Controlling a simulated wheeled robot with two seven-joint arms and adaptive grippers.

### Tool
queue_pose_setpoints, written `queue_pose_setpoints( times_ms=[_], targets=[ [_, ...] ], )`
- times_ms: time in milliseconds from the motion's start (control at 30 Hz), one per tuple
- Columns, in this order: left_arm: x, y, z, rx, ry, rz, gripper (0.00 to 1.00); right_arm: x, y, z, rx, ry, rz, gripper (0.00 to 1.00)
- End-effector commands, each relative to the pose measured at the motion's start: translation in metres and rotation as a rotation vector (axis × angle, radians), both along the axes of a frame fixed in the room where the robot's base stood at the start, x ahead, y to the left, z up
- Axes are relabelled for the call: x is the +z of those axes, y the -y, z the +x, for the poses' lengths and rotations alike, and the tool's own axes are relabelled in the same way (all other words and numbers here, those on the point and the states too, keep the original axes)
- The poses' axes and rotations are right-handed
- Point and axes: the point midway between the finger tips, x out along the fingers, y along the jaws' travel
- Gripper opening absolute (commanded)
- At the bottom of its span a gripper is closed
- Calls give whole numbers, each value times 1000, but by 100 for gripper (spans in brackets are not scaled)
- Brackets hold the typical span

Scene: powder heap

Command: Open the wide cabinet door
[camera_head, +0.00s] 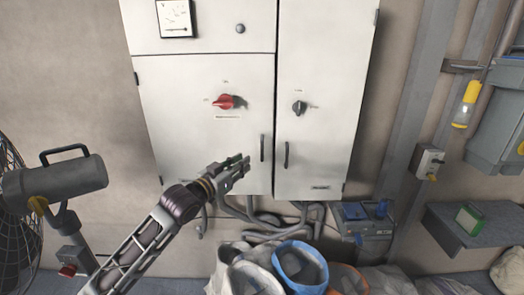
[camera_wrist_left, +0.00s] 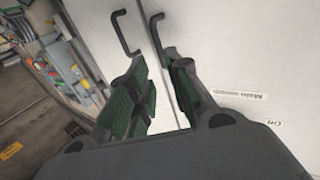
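A white metal cabinet hangs on the wall. Its wide door (camera_head: 185,120) is on the left, shut, with a red rotary knob (camera_head: 229,102) and a dark vertical handle (camera_head: 263,148) near its right edge. That handle also shows in the left wrist view (camera_wrist_left: 158,33), just beyond the fingertips. The narrow door (camera_head: 335,75) is on the right, shut, with its own handle (camera_head: 286,155). My left gripper (camera_head: 246,163) is open and empty, just left of the wide door's handle. In the left wrist view, its fingers (camera_wrist_left: 155,56) stand apart. My right gripper is not in view.
Several sacks and buckets, one blue-rimmed (camera_head: 300,265), stand below the cabinet. A fan (camera_head: 15,230) and a grey cylindrical device (camera_head: 65,178) are on the left. A shelf (camera_head: 475,222) is on the right.

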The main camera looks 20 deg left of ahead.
Motion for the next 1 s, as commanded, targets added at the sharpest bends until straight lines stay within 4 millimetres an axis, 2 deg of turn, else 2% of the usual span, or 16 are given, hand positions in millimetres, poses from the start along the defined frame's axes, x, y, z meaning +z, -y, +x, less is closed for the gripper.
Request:
queue_pose_setpoints(
  times_ms=[500,1000],
  targets=[
    [1,13,38,-1,1,1,19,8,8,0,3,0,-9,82],
    [1,25,79,1,1,0,19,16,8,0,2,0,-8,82]
  ],
)
